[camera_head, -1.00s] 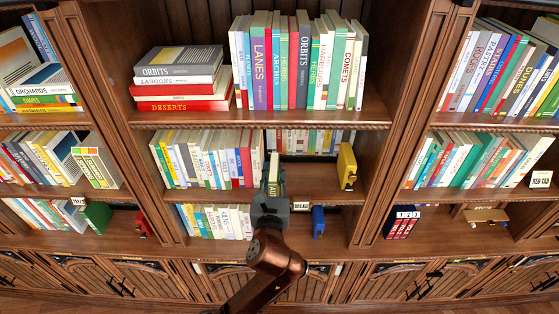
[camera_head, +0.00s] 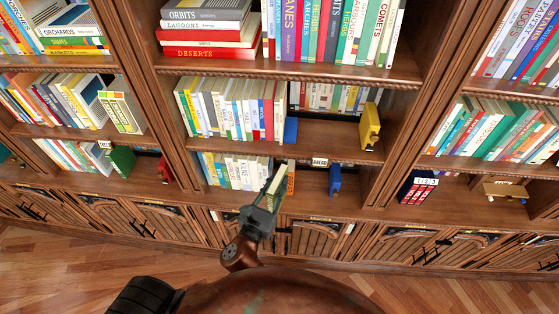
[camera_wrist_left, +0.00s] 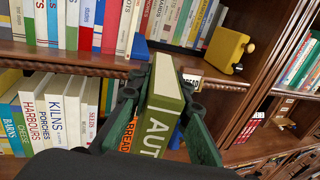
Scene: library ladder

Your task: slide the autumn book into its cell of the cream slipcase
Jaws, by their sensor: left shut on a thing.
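The autumn book (camera_head: 277,181) is olive green with pale pages. In the left wrist view its cover (camera_wrist_left: 160,122) shows the letters "AUT". My left gripper (camera_head: 267,196) is shut on it, with a dark green finger on each side, and holds it tilted in front of the bookcase's lower shelf. A cream box with green-marked volumes (camera_head: 122,112), which looks like the slipcase, stands tilted on the middle shelf of the left bay, well left of the gripper. Its cells are too small to tell apart. My right gripper is not in view.
A blue bookend (camera_head: 290,131) and a yellow one (camera_head: 370,127) are on the middle shelf; a blue bookend (camera_head: 335,181) is on the lower shelf. A "BREAD" label (camera_head: 320,162) is on the shelf edge. Wooden uprights (camera_head: 160,115) separate the bays. Floor (camera_head: 60,265) in front is clear.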

